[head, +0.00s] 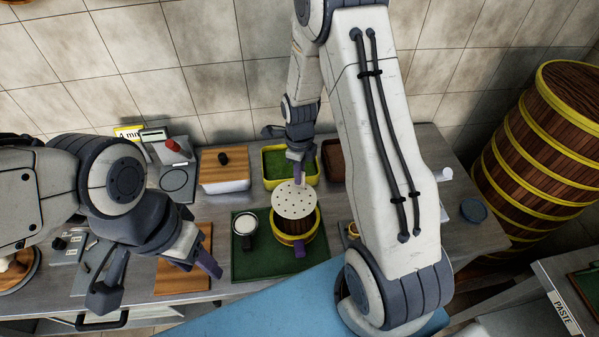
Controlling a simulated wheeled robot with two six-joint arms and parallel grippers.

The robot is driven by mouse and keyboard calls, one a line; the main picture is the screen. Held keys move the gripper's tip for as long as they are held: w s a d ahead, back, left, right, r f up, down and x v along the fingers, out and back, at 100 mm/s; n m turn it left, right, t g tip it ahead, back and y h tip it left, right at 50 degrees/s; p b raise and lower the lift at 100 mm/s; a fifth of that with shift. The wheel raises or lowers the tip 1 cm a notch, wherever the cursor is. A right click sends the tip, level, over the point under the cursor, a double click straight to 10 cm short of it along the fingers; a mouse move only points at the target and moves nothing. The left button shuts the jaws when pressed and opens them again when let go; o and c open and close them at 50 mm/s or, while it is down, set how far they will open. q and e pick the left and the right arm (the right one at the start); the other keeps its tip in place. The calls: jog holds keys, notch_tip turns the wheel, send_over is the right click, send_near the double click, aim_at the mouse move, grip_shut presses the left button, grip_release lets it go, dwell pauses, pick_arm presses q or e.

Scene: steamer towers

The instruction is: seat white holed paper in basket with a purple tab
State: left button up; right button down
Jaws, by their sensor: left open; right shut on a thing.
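The white holed paper (294,201) is a round sheet with small dark holes. My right gripper (298,178) is shut on its far edge and holds it over the basket. The basket (292,240) is round and brown with yellow bands, and a purple tab (300,249) shows on its near side. The paper covers the far part of the basket's mouth; I cannot tell whether it touches the rim. The basket stands on a dark green tray (250,268). My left gripper (158,276) is open and empty, left of the tray, above a wooden board (184,281).
Behind are a yellow-rimmed green bin (272,165) and a wood-lidded white box (224,172). A scale (177,182) is at back left.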

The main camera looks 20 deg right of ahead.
aim_at(300, 192)
jog(key=shift+f+b, duration=1.25)
jog(key=shift+f, duration=0.3)
jog(key=shift+f+b, duration=0.65)
jog(key=shift+f, duration=0.3)
jog(key=shift+f+b, duration=1.25)
jog(key=shift+f, duration=0.45)
jog(key=shift+f+b, duration=1.9)
jog(key=shift+f, duration=0.65)
dwell(1.1)
